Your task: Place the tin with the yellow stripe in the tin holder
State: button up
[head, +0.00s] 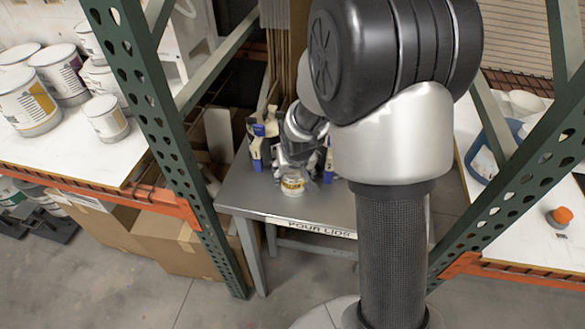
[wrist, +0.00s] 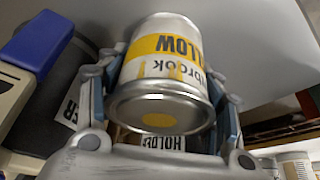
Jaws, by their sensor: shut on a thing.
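The tin with the yellow stripe (wrist: 160,75) fills the middle of the wrist view, its label upside down in that picture. My gripper (wrist: 163,95) is shut on it, one finger on each side. In the head view the tin (head: 293,182) is small, below my gripper (head: 296,163), over the front part of the grey table. I cannot tell whether it touches the table. Labels reading HOLDER show in the wrist view, one on a dark piece (wrist: 70,108) at left and one behind the tin. The tin holder itself is mostly hidden by my arm in the head view.
Blue-and-cream pieces (head: 257,152) stand on the grey table (head: 240,190), left of my gripper. Its front edge has a lettered strip (head: 310,228). Green rack posts (head: 165,110) flank the table. Several paint cans (head: 28,103) stand on the left shelf.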

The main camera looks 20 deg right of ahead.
jog(key=shift+f, duration=0.15)
jog(key=o, duration=1.2)
jog(key=shift+o, duration=0.2)
